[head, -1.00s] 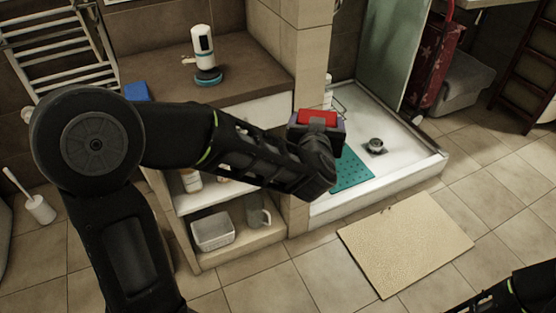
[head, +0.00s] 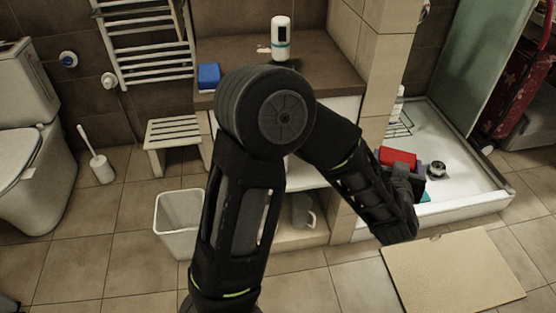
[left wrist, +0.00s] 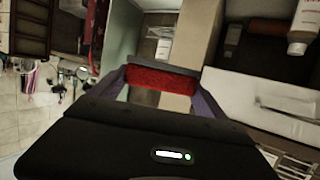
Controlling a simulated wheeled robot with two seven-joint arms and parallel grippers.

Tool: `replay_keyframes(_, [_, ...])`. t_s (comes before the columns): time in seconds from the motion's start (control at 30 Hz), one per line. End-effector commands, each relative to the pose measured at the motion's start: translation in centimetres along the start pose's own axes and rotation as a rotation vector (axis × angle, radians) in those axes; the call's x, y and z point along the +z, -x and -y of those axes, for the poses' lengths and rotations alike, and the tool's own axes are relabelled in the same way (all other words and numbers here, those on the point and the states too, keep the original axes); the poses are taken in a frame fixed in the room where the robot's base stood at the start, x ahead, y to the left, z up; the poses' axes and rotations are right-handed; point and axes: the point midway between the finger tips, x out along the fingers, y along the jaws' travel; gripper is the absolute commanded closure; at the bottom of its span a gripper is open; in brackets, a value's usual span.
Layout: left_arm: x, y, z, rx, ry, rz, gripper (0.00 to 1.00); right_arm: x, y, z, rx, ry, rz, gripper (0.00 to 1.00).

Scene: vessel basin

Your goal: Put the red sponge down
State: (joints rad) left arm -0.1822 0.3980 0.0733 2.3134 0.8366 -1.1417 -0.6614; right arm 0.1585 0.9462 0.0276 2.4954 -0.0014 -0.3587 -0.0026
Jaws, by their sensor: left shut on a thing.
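The red sponge (head: 398,157) is held in my left gripper (head: 402,166), in front of the shower tray in the head view. In the left wrist view the sponge (left wrist: 160,80) spans between the two purple-grey fingers. My left gripper is shut on it. My left arm crosses the middle of the head view and hides part of the shelf unit. My right gripper is not in view.
The white shower tray (head: 465,190) has a drain. A beige mat (head: 455,275), a white bin (head: 178,222) and a stool (head: 172,132) stand on the floor.

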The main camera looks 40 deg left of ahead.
Motion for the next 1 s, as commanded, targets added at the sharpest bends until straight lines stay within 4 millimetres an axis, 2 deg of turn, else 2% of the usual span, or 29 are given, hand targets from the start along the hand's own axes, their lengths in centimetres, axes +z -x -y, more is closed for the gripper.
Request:
replay_keyframes(0.03, [3.4, -0.9, 0.1, -0.032, -0.002, 0.006, 0.58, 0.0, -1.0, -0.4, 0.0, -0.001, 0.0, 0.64])
replay_keyframes(0.2, [12.2, -3.3, 3.1, -0.206, 0.049, -0.003, 0.58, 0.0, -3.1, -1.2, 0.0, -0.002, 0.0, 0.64])
replay_keyframes(0.3, [16.5, -4.5, 5.9, -0.328, 0.09, -0.008, 0.58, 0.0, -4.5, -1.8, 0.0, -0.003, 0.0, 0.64])
replay_keyframes(0.37, [18.3, -5.2, 7.7, -0.395, 0.115, -0.01, 0.58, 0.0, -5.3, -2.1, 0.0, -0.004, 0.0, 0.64])
replay_keyframes(0.43, [19.1, -5.7, 9.5, -0.457, 0.14, -0.01, 0.58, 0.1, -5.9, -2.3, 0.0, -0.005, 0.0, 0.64])
replay_keyframes(0.57, [19.1, -6.0, 11.2, -0.508, 0.16, -0.006, 0.58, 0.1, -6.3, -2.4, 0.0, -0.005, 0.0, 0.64])
replay_keyframes(1.0, [18.8, -6.5, 11.8, -0.517, 0.162, -0.001, 0.58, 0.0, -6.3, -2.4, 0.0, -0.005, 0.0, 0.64])
